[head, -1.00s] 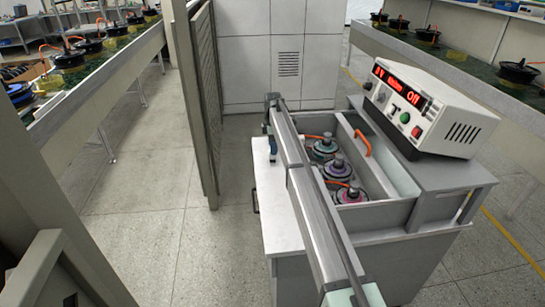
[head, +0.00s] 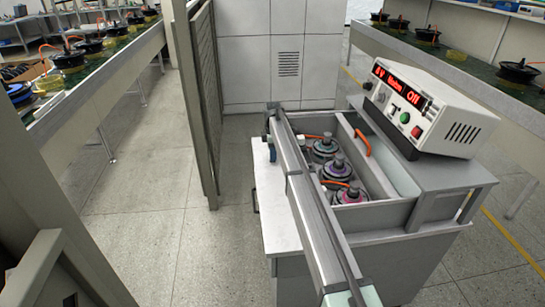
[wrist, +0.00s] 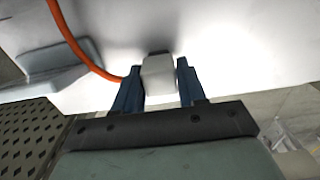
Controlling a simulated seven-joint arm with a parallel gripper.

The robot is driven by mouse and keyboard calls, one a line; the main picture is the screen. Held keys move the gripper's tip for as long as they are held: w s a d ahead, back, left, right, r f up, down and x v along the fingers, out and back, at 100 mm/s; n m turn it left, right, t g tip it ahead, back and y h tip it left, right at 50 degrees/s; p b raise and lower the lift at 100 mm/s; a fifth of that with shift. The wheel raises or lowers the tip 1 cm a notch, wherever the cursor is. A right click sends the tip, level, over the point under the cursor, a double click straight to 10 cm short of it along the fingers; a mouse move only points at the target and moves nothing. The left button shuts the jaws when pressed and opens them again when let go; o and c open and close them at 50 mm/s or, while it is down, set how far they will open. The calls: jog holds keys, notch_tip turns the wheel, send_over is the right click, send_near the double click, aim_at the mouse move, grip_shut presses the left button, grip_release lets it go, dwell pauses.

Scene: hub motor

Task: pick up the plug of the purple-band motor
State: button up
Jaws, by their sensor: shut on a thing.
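The purple-band motor (head: 337,170) stands in the middle of a row of three in the grey bin, partly hidden by my arm. In the wrist view, a light grey block-shaped plug (wrist: 158,73) sits between the blue fingers of my gripper (wrist: 160,86), which is shut on it. An orange cable (wrist: 83,52) runs from near the plug to the upper left; I cannot see which motor it leads to. In the head view my gripper (head: 271,147) shows small beside my arm, over the white tabletop; the plug cannot be made out there.
A motor with a green band (head: 324,147) and one with a pink band (head: 350,194) flank the purple one. The grey bin (head: 400,204) holds them. A power supply (head: 436,108) stands to the right, its display reading Off. The white tabletop (head: 275,215) is clear at the left.

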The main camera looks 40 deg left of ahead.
grip_shut()
jog(key=shift+r, duration=0.15)
